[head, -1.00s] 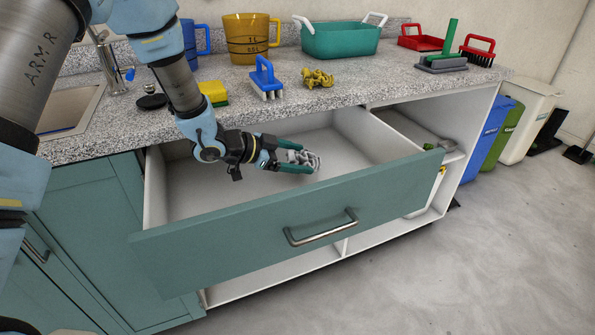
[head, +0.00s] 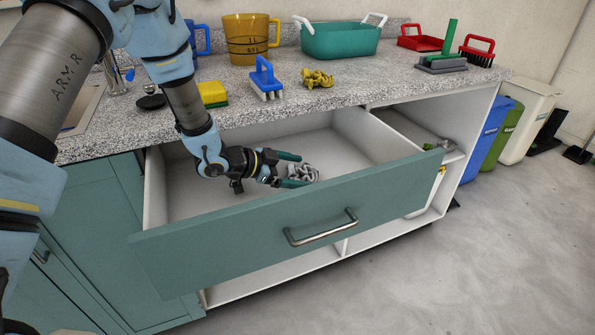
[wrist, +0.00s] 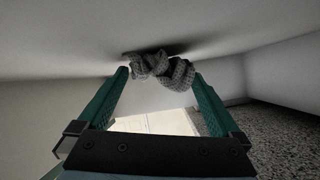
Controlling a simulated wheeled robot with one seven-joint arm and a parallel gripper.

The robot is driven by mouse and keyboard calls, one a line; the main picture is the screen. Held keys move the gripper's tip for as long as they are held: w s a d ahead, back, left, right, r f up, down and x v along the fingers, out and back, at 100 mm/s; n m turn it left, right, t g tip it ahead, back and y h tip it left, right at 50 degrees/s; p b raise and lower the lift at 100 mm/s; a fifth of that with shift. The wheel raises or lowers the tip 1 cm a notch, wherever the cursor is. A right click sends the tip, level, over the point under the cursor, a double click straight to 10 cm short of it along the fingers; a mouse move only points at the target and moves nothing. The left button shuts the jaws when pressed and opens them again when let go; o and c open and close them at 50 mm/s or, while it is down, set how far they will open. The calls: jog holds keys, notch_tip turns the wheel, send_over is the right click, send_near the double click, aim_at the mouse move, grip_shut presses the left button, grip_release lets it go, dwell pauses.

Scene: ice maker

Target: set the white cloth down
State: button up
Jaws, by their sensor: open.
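The white cloth (head: 304,173), grey-white and crumpled, lies in the open drawer (head: 215,183). In the wrist view the cloth (wrist: 160,68) sits at and just beyond my fingertips, with a dark shadow beside it against the pale drawer surface. My gripper (head: 297,170) is inside the drawer with its green fingers spread apart. In the wrist view my gripper (wrist: 160,80) shows a wide gap between the fingers, and the cloth is not clamped. I cannot tell whether a finger still touches the cloth.
The drawer's teal front (head: 290,225) stands between my gripper and the floor side. On the counter above are a blue-handled brush (head: 265,80), a yellow cloth (head: 317,78), a sponge (head: 213,94), a yellow jug (head: 250,38) and a teal basin (head: 340,40). The drawer's right part is free.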

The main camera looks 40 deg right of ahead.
jog(key=v, duration=1.2)
jog(key=shift+r+b, duration=0.1)
jog(key=shift+b, duration=0.25)
